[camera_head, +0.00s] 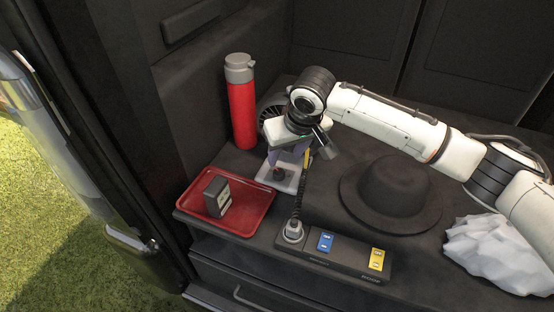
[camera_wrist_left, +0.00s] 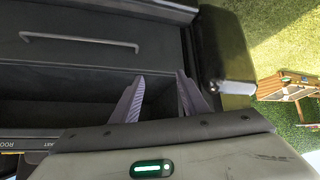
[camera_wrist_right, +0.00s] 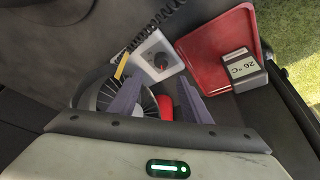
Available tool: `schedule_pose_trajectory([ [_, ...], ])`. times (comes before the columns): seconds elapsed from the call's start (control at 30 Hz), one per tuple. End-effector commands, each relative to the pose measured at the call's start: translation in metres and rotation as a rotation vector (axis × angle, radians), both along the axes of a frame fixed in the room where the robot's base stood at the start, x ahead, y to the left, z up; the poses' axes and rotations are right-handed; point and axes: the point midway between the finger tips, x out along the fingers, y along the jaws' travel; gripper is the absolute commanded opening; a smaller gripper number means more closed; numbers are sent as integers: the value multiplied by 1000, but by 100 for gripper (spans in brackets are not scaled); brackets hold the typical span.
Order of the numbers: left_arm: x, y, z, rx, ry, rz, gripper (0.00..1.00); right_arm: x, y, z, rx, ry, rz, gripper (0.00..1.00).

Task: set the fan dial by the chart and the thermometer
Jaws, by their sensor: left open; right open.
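The fan dial, a dark round knob on a white plate (camera_head: 292,185), stands beside the fan (camera_head: 270,108). In the right wrist view the knob (camera_wrist_right: 160,62) shows clear of my fingers. The thermometer (camera_head: 217,196), a grey box, stands in a red tray; its display reads 26 °C in the right wrist view (camera_wrist_right: 240,69). My right gripper (camera_head: 289,158) is open and empty, pointing down above the dial plate. I cannot make out a chart.
The red tray (camera_head: 254,222) lies left of the dial. A red bottle (camera_head: 242,110) stands behind it. A black hat (camera_head: 392,190) and white crumpled bag (camera_head: 497,250) lie right.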

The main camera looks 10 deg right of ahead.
Motion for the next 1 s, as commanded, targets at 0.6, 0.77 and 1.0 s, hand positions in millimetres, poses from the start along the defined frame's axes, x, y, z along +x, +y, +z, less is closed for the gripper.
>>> schedule_pose_trajectory([
  [0.6,-13,-3,-16,1,30,-9,41,33,7,-85,-1,1,2,44],
  [0.77,-8,-3,-13,2,21,-9,41,34,8,-87,0,-1,3,44],
  [1.0,-4,-3,-10,1,11,-8,41,34,7,-87,-1,0,3,28],
])
